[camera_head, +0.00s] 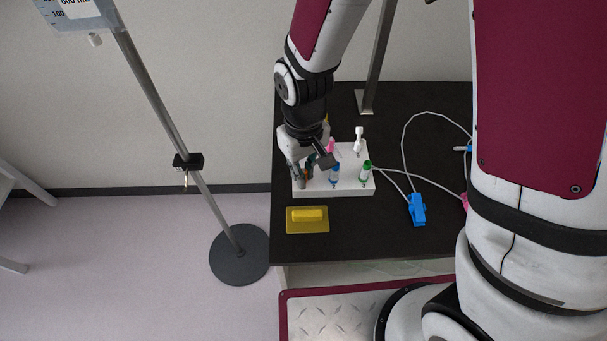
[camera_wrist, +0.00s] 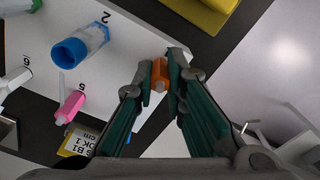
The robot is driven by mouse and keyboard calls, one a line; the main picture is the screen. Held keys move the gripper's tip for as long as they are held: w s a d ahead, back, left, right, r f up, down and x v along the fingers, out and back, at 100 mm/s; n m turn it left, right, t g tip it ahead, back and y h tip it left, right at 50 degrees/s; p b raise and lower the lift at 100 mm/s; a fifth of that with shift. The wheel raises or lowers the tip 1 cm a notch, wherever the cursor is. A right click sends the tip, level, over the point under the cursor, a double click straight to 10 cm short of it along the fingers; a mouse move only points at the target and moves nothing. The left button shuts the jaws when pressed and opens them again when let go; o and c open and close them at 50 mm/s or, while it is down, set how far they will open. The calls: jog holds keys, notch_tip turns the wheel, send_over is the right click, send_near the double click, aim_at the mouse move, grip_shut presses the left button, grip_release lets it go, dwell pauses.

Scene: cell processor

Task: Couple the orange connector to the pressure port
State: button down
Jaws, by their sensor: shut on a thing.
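My gripper (camera_wrist: 160,85) is shut on the orange connector (camera_wrist: 159,72), which shows as a small orange piece between the fingertips in the wrist view. In the head view my gripper (camera_head: 309,167) is low over the left end of the white rack (camera_head: 352,187). The fingers and wrist hide most of the orange connector there. I cannot tell whether its lower end is still seated in the rack. I cannot pick out the pressure port in either view.
The rack also bears blue (camera_head: 335,173), green (camera_head: 364,171), pink (camera_head: 331,146) and white (camera_head: 359,139) connectors. A yellow block (camera_head: 306,214) lies in front. A blue clamp (camera_head: 417,209) with white tubing is at right. A pole (camera_head: 163,100) stands left of the dark table (camera_head: 400,240).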

aim_at(304, 172)
jog(key=shift+r, duration=0.2)
jog(key=shift+r+p, duration=0.35)
jog(key=shift+r, duration=0.2)
jog(key=shift+r+p, duration=0.65)
jog(key=shift+r, duration=0.15)
